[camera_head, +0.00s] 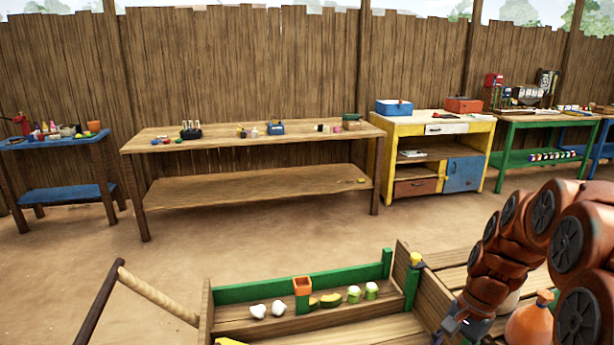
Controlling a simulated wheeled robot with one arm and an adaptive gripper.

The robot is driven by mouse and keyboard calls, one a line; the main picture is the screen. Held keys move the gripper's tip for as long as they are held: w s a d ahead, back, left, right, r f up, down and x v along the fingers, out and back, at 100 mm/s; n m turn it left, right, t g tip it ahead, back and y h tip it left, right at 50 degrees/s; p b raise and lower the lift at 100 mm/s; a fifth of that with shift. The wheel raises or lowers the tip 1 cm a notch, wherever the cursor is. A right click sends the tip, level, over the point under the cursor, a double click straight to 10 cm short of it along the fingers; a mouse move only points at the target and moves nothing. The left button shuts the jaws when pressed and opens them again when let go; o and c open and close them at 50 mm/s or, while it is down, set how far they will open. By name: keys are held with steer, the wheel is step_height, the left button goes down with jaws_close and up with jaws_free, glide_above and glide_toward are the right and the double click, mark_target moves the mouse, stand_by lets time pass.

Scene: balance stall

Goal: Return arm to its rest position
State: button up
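My arm, orange-brown with dark round joint caps, comes in from the right edge and is folded in the lower right. My gripper (447,328) is the grey part at its end, low in the picture beside the right side of a wooden crate. It points down and left. It is small and partly cut off by the bottom edge, so I cannot tell whether its fingers are open or shut. I see nothing clearly held in it.
The wooden crate (348,334) has a green back rail and holds white, green and yellow-green pieces and an orange box (302,286). An orange rounded object (530,326) sits near my arm. A long wooden table (250,187) and other benches line the fence, with open ground before them.

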steer(key=s+a+r+n+h+p, duration=0.1)
steer(key=s+a+r+n+p, duration=0.2)
steer(key=s, duration=0.8)
steer(key=s+a+r+n+h+p, duration=0.2)
steer(key=s+a+r+n, duration=0.4)
steer(key=s, duration=0.6)
step_height(320, 180, up, 2)
steer(key=shift+s+a+r+n+p, duration=0.2)
steer(key=shift+a+n+p, duration=0.15)
steer(key=shift+n+p, duration=0.45)
